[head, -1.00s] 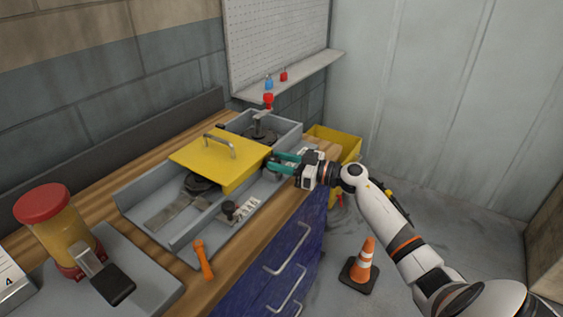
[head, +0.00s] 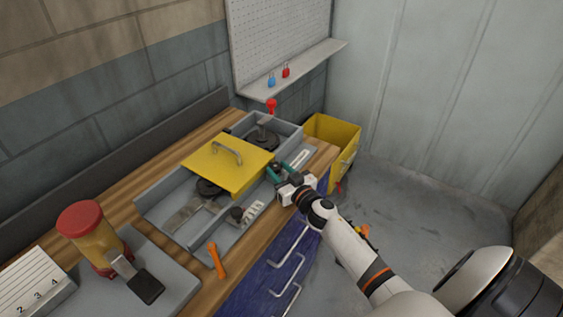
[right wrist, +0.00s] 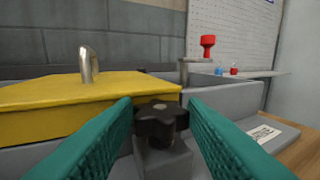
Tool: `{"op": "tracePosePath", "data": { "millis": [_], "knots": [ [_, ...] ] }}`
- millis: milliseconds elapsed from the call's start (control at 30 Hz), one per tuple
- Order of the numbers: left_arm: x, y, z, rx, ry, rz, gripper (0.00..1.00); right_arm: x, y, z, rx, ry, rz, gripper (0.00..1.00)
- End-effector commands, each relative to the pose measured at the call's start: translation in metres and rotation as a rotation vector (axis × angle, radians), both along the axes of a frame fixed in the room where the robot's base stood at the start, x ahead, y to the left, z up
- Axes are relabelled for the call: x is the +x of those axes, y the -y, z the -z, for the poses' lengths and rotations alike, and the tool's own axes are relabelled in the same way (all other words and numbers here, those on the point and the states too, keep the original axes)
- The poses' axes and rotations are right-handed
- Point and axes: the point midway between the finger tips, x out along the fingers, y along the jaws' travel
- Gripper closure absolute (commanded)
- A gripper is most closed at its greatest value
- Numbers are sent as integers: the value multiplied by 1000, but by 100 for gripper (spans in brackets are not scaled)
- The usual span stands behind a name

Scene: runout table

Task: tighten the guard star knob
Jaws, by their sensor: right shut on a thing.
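The black star knob (right wrist: 160,122) sits on a grey post right beside the yellow guard (head: 222,163). The guard also fills the left of the right wrist view (right wrist: 80,100). My right gripper (head: 276,170) has teal fingers, and in the right wrist view (right wrist: 160,125) they are on both sides of the knob, shut on it. In the head view the fingers largely hide this knob. The guard lies flat over the grey tray, with a metal handle on top. My left gripper is not in view.
The grey tray (head: 160,219) holds a second dark knob (head: 237,213). An orange-handled tool (head: 217,262) lies at the bench's front. A red-topped jar (head: 90,235) stands at left. A yellow bin (head: 333,135) is beyond the bench end.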

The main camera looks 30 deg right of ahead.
Motion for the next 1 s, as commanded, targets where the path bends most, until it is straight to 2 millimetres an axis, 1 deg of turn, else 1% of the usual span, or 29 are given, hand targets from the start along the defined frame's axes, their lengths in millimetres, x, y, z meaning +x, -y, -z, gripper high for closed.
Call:
{"op": "tracePosePath", "data": {
  "millis": [200, 400, 967, 1000],
  "knots": [
    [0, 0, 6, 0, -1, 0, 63, 1, -5, 2, 6, 3, 130, 84],
    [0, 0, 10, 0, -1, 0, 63, 1, -6, 1, 3, 3, 201, 84],
    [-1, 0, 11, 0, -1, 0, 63, 1, -6, -1, -2, 4, 231, 84],
    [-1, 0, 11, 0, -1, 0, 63, 1, -6, -1, -2, 4, 231, 58]
  ]
}}
